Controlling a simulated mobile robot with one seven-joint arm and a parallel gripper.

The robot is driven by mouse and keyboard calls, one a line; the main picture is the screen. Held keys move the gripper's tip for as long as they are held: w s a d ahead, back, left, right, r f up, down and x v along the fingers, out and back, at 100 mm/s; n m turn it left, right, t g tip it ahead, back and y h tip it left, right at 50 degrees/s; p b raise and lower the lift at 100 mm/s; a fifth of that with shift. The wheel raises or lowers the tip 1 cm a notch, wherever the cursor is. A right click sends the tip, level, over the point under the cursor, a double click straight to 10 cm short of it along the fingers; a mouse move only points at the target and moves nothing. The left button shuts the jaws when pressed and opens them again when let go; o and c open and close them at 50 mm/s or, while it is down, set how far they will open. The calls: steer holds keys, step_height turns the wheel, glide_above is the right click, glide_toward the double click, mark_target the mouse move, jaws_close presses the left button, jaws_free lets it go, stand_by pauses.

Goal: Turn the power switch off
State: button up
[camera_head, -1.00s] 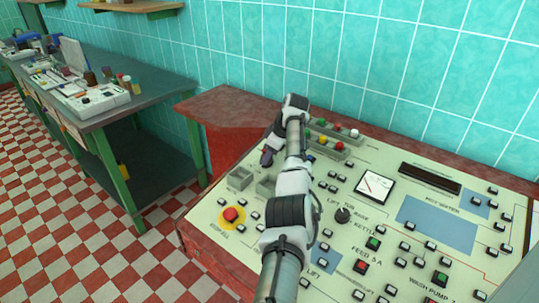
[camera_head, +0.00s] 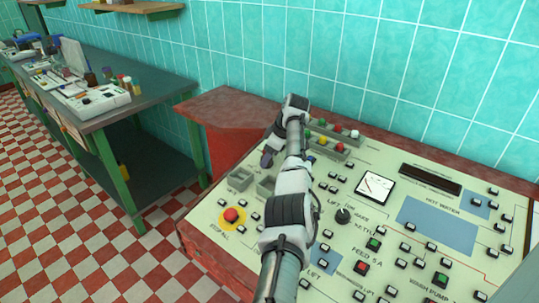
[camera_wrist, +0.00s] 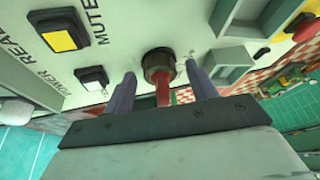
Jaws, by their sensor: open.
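A red lever in a dark round collar (camera_wrist: 160,78) stands on the cream control panel (camera_wrist: 125,30) in the wrist view; it looks like the power switch. My gripper (camera_wrist: 161,72) is open, with one finger on each side of the lever. I cannot tell whether either finger touches it. In the head view my gripper (camera_head: 268,157) hangs over the far left part of the panel, and the switch there is hidden by my arm. Part of the word "POWER" shows at the left edge of the wrist view.
A yellow button (camera_wrist: 60,39) and a white button (camera_wrist: 93,76) sit beside the lever. Grey open boxes (camera_head: 239,178) and a red stop button on yellow (camera_head: 231,215) lie nearby. A row of coloured lamps (camera_head: 335,142) is behind the arm. A green workbench (camera_head: 145,82) stands at left.

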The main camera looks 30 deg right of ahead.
steer(key=shift+r, duration=0.1)
steer(key=b+v, duration=0.2)
steer(key=v, duration=1.1)
steer(key=shift+r+b, duration=0.3)
steer(key=shift+b, duration=0.05)
steer(key=shift+d, duration=0.1)
